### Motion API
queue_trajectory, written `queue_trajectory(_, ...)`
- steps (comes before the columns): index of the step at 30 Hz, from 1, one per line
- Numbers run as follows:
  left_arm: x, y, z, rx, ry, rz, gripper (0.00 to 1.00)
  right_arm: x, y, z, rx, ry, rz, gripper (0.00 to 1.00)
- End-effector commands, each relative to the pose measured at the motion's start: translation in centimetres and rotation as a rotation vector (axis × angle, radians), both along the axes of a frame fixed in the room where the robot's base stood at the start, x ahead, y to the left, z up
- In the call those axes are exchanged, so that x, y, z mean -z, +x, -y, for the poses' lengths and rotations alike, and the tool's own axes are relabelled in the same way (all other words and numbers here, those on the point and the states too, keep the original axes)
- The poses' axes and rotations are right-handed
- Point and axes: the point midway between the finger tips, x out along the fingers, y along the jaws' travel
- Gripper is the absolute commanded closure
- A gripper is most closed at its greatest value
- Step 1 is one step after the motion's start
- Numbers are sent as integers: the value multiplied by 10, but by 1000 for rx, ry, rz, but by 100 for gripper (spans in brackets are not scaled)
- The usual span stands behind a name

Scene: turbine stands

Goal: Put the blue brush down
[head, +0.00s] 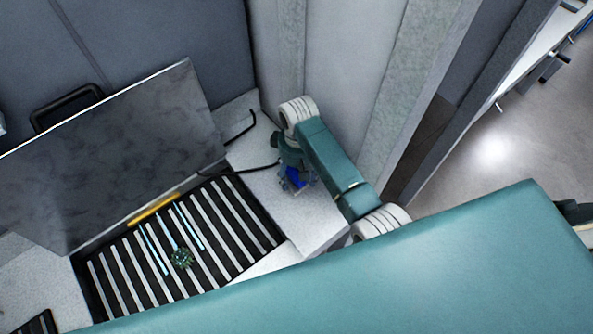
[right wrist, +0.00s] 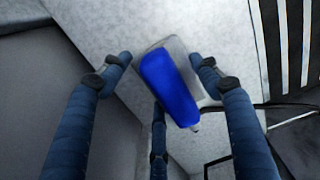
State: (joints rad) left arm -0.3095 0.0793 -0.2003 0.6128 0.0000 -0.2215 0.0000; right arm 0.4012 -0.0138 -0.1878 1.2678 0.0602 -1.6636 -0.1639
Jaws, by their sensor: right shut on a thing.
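The blue brush (head: 294,178) is at the grey-white speckled ledge to the right of the slatted bed. In the right wrist view the brush (right wrist: 168,85) shows as a blue block on a grey backing, lying between my fingers. My right gripper (head: 293,170) comes down over the ledge and is shut on the brush; its dark blue fingers (right wrist: 160,62) are around it in the wrist view. I cannot tell whether the brush touches the ledge. My left gripper is not in view.
Left of the ledge (head: 318,222) is a black bed with pale slats (head: 235,225), with a small green round thing (head: 182,258) on it. A large tilted dark grey panel (head: 110,150) stands behind. A black cable (head: 250,170) runs beside my gripper. A grey wall is close behind my arm.

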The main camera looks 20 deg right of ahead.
Motion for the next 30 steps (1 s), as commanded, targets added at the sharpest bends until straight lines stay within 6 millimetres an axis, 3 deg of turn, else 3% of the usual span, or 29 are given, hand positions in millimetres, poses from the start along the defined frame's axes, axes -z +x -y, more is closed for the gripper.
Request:
queue_trajectory(6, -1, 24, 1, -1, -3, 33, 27, 3, 0, 0, 0, 0, -1, 58)
queue_trajectory(12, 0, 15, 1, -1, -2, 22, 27, 8, 0, 0, 0, 0, -1, 58)
queue_trajectory(13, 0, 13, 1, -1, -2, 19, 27, 8, 0, 0, 0, 0, -1, 32)
queue_trajectory(15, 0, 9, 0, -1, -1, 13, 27, 8, 0, 0, 0, 0, -1, 18)
queue_trajectory(24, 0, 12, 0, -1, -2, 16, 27, 7, 0, 0, 0, 1, -1, 18)
queue_trajectory(30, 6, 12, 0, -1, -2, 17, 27, -12, 2, 0, -1, 0, 4, 18)
